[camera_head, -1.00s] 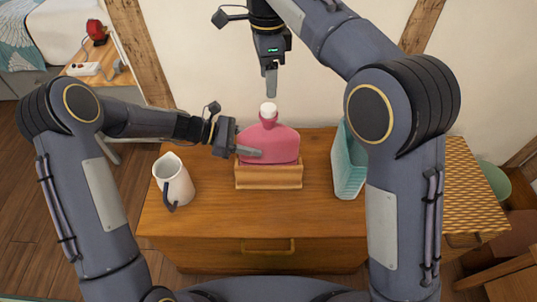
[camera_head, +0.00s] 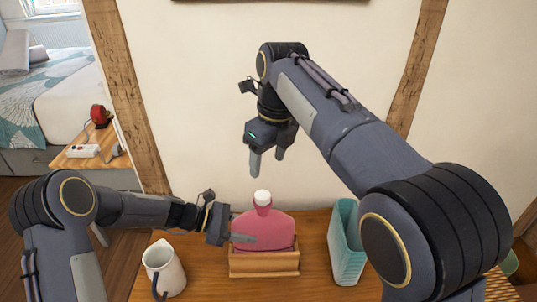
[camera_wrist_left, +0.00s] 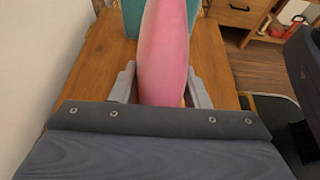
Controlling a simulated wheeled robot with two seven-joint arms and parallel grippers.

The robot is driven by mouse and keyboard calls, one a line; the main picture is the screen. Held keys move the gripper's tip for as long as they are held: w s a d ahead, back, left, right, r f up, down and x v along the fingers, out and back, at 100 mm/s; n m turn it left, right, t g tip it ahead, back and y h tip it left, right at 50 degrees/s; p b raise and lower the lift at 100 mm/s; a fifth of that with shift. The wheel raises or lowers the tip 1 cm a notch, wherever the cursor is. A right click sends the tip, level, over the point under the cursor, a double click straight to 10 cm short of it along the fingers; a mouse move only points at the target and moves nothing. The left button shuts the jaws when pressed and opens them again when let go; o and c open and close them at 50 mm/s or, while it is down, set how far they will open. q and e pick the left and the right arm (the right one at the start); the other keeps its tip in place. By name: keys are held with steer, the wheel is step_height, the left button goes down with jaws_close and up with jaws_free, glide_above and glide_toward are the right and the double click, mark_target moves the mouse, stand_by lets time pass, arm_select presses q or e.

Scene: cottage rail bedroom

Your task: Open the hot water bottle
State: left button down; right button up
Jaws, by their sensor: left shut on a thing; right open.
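The pink hot water bottle (camera_head: 264,229) stands upright in a wooden holder (camera_head: 264,264) on the wooden cabinet top. Its white cap (camera_head: 262,197) is on the neck. My left gripper (camera_head: 243,237) is shut on the bottle's body from the left. In the left wrist view the pink bottle (camera_wrist_left: 164,50) sits between the two fingers of my left gripper (camera_wrist_left: 162,88). My right gripper (camera_head: 268,165) is open and empty, above the cap and apart from it, with its fingers pointing down.
A white jug (camera_head: 164,270) with a dark handle stands left of the holder. A teal basket (camera_head: 346,246) stands to the right. The wall is close behind the cabinet. A bedside table (camera_head: 92,150) is at the far left.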

mark_target(263, 194)
steer(key=f, duration=0.7)
steer(key=w+a+f, duration=0.1)
steer(key=f, duration=0.2)
steer(key=shift+a+f, duration=0.1)
steer(key=shift+f, duration=0.3)
